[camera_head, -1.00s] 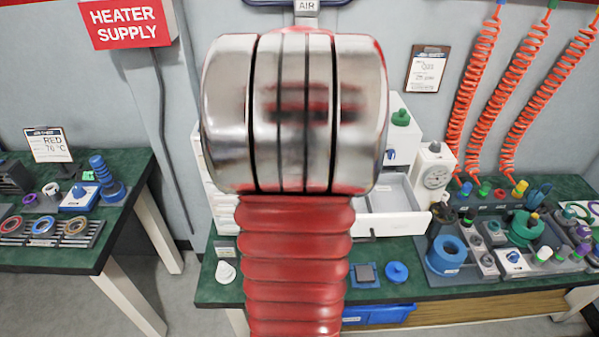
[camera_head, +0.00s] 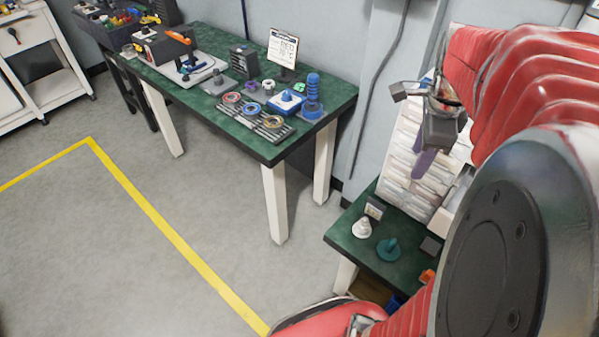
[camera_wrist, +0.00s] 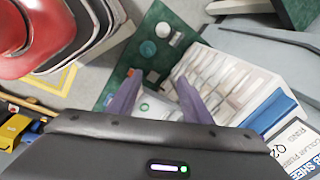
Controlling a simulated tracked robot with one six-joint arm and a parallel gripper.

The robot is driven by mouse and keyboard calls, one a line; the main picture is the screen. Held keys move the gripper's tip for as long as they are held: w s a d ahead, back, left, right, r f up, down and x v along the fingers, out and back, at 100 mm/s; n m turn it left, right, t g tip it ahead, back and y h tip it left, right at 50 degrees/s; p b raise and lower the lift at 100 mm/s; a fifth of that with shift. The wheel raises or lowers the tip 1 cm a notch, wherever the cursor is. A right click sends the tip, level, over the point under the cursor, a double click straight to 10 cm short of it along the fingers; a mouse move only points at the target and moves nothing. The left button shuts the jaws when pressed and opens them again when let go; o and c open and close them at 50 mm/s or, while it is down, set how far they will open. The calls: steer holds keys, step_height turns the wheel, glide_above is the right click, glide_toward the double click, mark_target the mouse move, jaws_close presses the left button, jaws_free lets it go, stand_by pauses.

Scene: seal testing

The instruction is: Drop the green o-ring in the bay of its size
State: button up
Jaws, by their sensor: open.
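My gripper (camera_head: 424,160) is raised over the right workbench, in front of the white drawer unit (camera_head: 405,190). In the wrist view its two purple fingers (camera_wrist: 160,84) are spread apart. A small green ring shape (camera_wrist: 144,107) shows beyond and between them on a pale surface; I cannot tell whether it is the green o-ring. The drawer unit also shows in the wrist view (camera_wrist: 215,80), with rows of pale compartments or drawer fronts beside the right finger. I cannot read any bay sizes. My arm hides much of the right bench in the head view.
The right green bench (camera_head: 350,240) carries a white cone-shaped piece (camera_head: 362,229), a teal disc with a knob (camera_head: 388,249) and a small sign (camera_head: 374,210). The left bench (camera_head: 335,95) holds a rack of coloured rings (camera_head: 250,118) and a blue stack (camera_head: 313,95). Open floor lies left.

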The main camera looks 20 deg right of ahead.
steer(key=s+a+n+t+y, duration=0.1)
steer(key=a+n+t, duration=0.3)
steer(key=a+n, duration=2.1)
steer(key=shift+s+a+r, duration=0.3)
steer(key=shift+a+r, duration=0.15)
steer(key=shift+a, duration=0.2)
steer(key=shift+c, duration=0.2)
